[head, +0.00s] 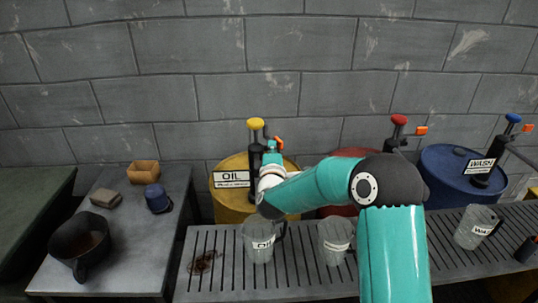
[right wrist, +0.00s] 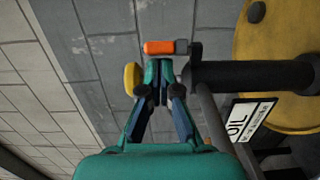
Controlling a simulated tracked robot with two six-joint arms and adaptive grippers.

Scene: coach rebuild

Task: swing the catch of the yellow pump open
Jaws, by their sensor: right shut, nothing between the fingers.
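The yellow pump (head: 255,155) has a yellow knob on a black body and stands on the yellow drum (head: 228,203) labelled OIL. Its orange catch (head: 279,143) sticks out at the right of the pump's top. In the right wrist view the orange catch (right wrist: 160,47) lies just beyond my fingertips, beside the black pump body (right wrist: 240,76) and the yellow knob (right wrist: 132,79). My right gripper (head: 271,150) is shut and empty at the pump's top; it also shows in the right wrist view (right wrist: 158,80). I cannot tell whether it touches the catch. My left gripper is out of view.
A grated bench (head: 215,240) holds an OIL jug (head: 259,244), a second jug (head: 335,240) and a WASH jug (head: 474,228). Red-knobbed (head: 398,122) and blue-knobbed (head: 513,119) pumps stand to the right. A side table (head: 120,250) holds a black pot, box and blue item.

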